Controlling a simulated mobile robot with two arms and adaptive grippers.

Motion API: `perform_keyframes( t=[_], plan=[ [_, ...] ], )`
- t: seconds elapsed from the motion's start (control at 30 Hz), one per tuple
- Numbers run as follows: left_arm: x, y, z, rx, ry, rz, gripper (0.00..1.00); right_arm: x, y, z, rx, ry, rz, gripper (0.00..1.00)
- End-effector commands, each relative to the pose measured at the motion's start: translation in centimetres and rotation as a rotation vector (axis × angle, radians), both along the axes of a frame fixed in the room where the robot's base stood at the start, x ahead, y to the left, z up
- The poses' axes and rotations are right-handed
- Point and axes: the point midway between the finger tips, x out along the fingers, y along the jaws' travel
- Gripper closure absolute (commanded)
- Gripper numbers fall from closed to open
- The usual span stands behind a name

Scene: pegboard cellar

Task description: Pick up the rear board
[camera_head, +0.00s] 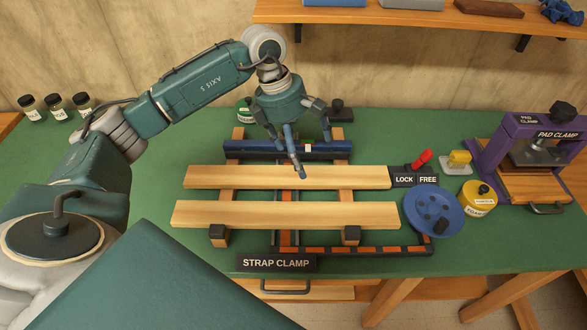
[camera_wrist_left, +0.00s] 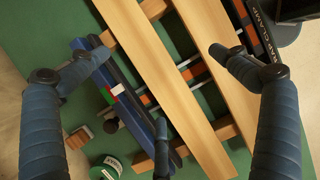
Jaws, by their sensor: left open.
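The rear board (camera_head: 240,178) is a long pale wooden plank lying left to right across the strap clamp, just in front of a blue bar (camera_head: 245,149). The front board (camera_head: 285,214) lies parallel, nearer to me, with a gap between them. My left gripper (camera_head: 300,148) points down above the blue bar and rear board, its fingers spread and empty. One finger hides a little of the rear board. In the left wrist view the rear board (camera_wrist_left: 160,75) runs diagonally between the spread fingers (camera_wrist_left: 160,88), with the front board (camera_wrist_left: 222,70) to its right. My right gripper is not in view.
A lock/free block (camera_head: 414,179) with a red lever stands at the boards' right end, near a blue disc (camera_head: 434,210) and yellow jar (camera_head: 478,199). A purple pad clamp (camera_head: 492,150) stands far right. A shelf (camera_head: 420,16) hangs behind.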

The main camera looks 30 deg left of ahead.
Motion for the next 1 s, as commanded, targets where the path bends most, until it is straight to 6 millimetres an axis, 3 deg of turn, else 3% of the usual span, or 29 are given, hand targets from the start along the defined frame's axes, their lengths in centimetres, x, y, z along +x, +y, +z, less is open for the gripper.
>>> perform_keyframes(
  t=[0.03, 0.1, 0.2, 0.43, 0.67, 0.83, 1.0],
  plan=[
    [-0.2, 2.4, 0.4, 0.065, 0.016, 0.012, 0.01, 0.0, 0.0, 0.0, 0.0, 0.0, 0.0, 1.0],
    [-0.6, 4.8, 0.7, 0.129, 0.039, 0.025, 0.01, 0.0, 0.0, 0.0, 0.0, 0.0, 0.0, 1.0],
    [-0.9, 6.1, 0.3, 0.168, 0.059, 0.033, 0.01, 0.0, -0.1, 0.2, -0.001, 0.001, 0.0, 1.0],
    [-0.8, 5.8, -3.2, 0.17, 0.061, 0.031, 0.01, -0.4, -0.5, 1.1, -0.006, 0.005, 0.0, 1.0],
    [-0.6, 5.6, -5.0, 0.169, 0.06, 0.032, 0.01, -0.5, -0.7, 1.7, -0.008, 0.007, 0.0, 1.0],
    [-0.2, 5.3, -7.3, 0.168, 0.063, 0.032, 0.01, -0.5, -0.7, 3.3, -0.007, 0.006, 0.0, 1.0],
    [0.0, 5.1, -9.4, 0.169, 0.058, 0.031, 0.01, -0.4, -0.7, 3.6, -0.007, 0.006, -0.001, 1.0]
  ],
)
